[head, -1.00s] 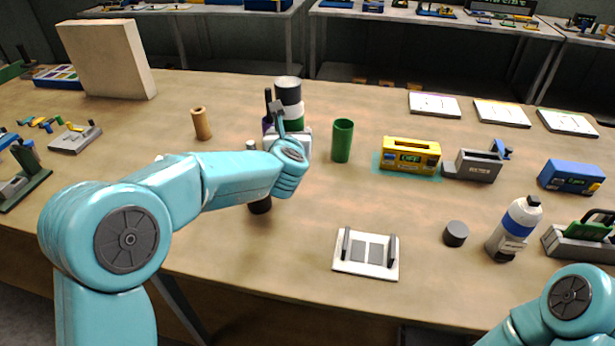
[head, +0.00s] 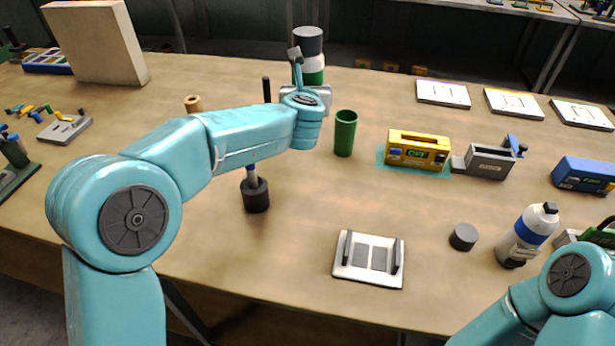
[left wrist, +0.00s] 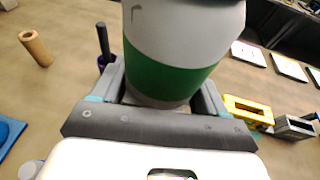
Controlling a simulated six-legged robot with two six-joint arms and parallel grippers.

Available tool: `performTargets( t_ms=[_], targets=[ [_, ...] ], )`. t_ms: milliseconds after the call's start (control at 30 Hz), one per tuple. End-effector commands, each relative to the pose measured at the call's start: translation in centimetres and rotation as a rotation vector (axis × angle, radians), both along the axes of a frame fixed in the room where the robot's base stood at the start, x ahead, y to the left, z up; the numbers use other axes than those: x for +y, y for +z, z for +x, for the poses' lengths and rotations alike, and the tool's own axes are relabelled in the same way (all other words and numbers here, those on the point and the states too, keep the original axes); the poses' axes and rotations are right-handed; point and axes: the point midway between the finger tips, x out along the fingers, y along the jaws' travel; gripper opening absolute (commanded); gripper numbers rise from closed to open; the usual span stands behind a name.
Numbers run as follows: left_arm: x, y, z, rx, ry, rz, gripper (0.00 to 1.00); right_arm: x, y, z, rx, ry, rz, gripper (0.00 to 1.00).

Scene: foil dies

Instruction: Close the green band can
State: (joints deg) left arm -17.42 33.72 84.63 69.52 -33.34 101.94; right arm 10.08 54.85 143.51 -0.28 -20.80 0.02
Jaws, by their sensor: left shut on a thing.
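The green band can (head: 314,76) is white with a green band and a dark grey top section in the head view. I cannot tell whether the top is a seated lid. My left gripper (left wrist: 162,88) is shut around the can; a finger shows on each side of its green band (left wrist: 170,72) in the left wrist view. The can's top is cut off there. In the head view my left arm hides the can's lower end, and the can looks upright. A loose dark grey round piece (head: 463,237) lies on the table at right. My right gripper is out of view.
A green cylinder (head: 345,134) stands right of my left gripper, with a yellow box (head: 418,150) beyond. A white fixture (head: 368,259) lies in front. A blue-banded bottle (head: 527,235) stands at right, a dark cup (head: 256,195) at front left. The table's front middle is mostly clear.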

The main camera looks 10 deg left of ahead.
Motion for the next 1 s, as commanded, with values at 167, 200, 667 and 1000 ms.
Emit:
performTargets(
  t_ms=[167,200,667,1000],
  targets=[
    [0.0,-3.3,0.0,0.002,-0.001,0.004,0.19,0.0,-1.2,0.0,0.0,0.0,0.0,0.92],
    [0.1,-4.3,0.0,0.002,0.001,0.004,0.19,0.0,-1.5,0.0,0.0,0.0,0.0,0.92],
    [0.1,-14.6,0.4,-0.001,0.001,0.001,0.19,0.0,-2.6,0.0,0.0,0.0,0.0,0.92],
    [0.1,-15.5,0.4,-0.004,0.002,0.001,0.19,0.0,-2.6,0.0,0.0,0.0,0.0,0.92]
  ],
)
